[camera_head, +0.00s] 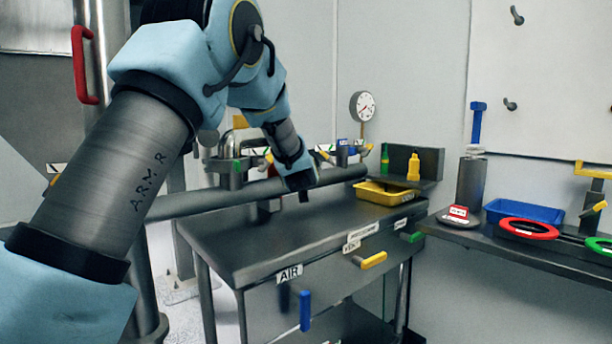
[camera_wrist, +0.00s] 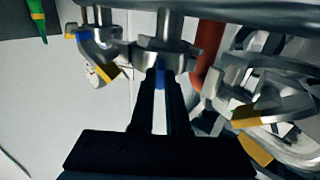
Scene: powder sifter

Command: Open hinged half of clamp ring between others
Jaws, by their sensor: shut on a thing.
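In the wrist view, my gripper (camera_wrist: 161,84) reaches up to the middle clamp ring (camera_wrist: 160,52), a grey metal ring on a stub below a horizontal pipe (camera_wrist: 230,12). Its two black fingers are shut on a small blue tab (camera_wrist: 161,70) at the near side of this ring. The fingers hide part of the tab, and I cannot tell how far the hinged half is swung. Another clamp ring (camera_wrist: 96,42) with yellow tabs is at left, and a larger one (camera_wrist: 262,98) with yellow tabs at right. In the head view, my gripper (camera_head: 303,183) is beside the pipe (camera_head: 190,205); the middle ring is not distinguishable there.
In the head view, a bare metal table (camera_head: 300,236) lies under the pipe. A yellow tray (camera_head: 380,195) is at its back right. A gauge (camera_head: 362,106) rises behind. A shelf at right holds a blue tray (camera_head: 524,212) and coloured rings. A red rod (camera_wrist: 208,48) is close right of the middle ring.

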